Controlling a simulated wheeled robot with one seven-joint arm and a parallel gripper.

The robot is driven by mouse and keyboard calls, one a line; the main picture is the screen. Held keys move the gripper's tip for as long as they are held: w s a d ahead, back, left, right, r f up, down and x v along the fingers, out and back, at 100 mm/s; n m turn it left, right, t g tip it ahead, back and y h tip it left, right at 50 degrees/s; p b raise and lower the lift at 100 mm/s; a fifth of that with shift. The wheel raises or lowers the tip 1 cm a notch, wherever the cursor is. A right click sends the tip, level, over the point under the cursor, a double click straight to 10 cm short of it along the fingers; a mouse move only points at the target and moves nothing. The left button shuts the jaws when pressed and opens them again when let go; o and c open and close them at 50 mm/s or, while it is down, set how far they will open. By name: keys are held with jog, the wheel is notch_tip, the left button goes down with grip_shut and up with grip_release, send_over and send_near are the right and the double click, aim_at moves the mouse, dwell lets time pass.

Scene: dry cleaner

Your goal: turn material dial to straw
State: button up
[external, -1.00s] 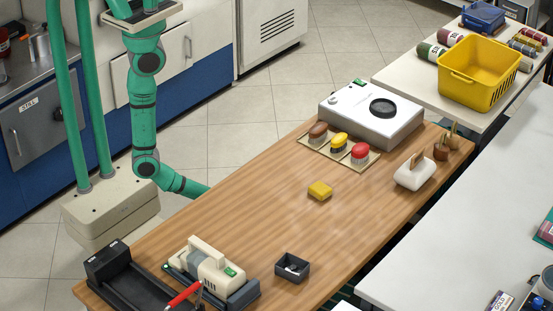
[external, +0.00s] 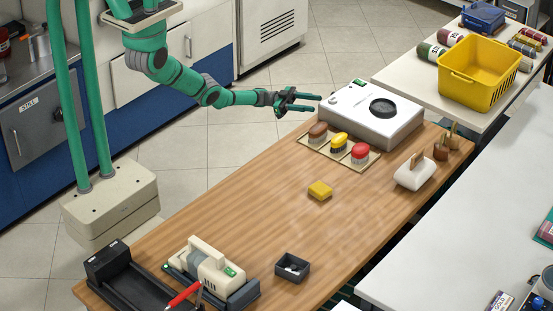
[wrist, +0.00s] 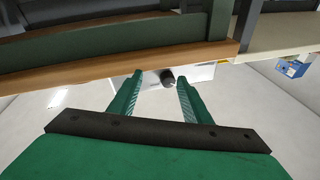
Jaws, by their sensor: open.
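A white machine (external: 372,112) with a black disc on top stands at the far end of the wooden table in the external view. A dark round knob (wrist: 167,77) shows on a white face in the wrist view, between my fingers and beyond them. I cannot read any mark on it, and the straw setting is not legible. My gripper (external: 312,102) is open and empty, pointing at the machine's left side, with a small gap or none visible. Its two green fingers also show spread in the wrist view (wrist: 160,80). The machine's side facing my gripper is hidden in the external view.
Brown, yellow and red brushes (external: 339,142) stand on a tray just in front of the machine. A yellow block (external: 320,190) lies mid-table. A white holder (external: 415,172) stands to the right. The wooden table's edge (wrist: 100,68) crosses the wrist view above the fingers.

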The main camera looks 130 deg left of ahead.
jog(key=s+a+r+g+h, duration=0.2)
jog(key=s+a+r+h, duration=0.15)
jog(key=r, duration=0.25)
jog(key=w, duration=1)
jog(key=shift+d+n, duration=0.2)
jog(key=shift+n, duration=0.2)
jog(key=c, duration=1)
